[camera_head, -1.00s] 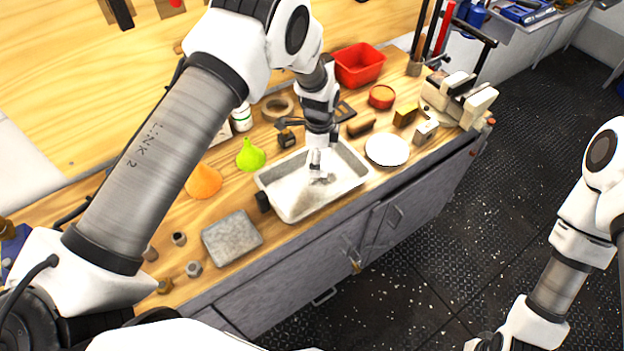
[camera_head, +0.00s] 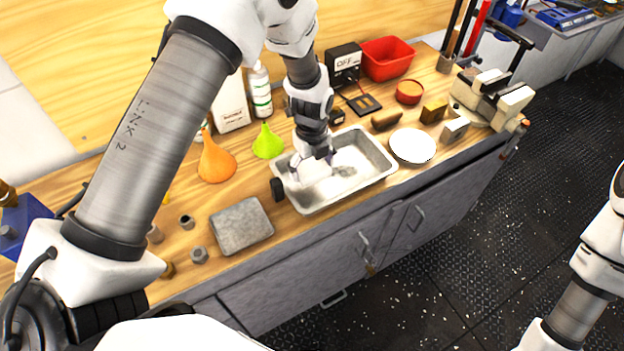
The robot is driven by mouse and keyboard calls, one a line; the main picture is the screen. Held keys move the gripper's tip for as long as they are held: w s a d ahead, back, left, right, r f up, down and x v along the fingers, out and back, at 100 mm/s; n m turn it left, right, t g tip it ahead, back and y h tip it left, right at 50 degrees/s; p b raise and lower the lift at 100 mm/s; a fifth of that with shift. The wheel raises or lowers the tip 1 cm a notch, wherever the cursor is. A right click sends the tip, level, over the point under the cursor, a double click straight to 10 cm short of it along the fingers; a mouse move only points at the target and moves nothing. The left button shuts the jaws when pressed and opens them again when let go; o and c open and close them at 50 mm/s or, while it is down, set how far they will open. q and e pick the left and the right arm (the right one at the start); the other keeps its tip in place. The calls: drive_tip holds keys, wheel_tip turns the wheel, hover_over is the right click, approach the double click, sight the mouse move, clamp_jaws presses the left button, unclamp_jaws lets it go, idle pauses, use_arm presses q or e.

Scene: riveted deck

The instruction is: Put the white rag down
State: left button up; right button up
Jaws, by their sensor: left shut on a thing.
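My left gripper (camera_head: 312,158) reaches down from above to the left half of a shallow metal tray (camera_head: 376,182) on the workbench. It is shut on a pale, whitish thing, which looks like the white rag (camera_head: 316,174), low in the tray. The fingers partly hide it, and I cannot tell whether it touches the tray's floor. A greyish patch shows on the tray floor just right of it. My right arm is at the right edge of the view, with its gripper out of the picture.
A white round dish (camera_head: 413,146) stands right of the tray. A green funnel (camera_head: 268,143) and an orange funnel (camera_head: 215,160) stand to its left. A grey block (camera_head: 241,226) lies front left, and a dark small object (camera_head: 277,189) is at the tray's left end. A red bin (camera_head: 387,59) is behind.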

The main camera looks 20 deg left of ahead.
sight(311, 187)
use_arm(q)
wheel_tip(311, 187, down, 4)
drive_tip(key=shift+f+p, duration=0.15)
drive_tip(key=shift+p, duration=0.45)
drive_tip(key=shift+f, duration=0.3)
drive_tip(key=shift+f, duration=0.15)
drive_tip(key=o, duration=0.9)
drive_tip(key=shift+c, duration=0.2)
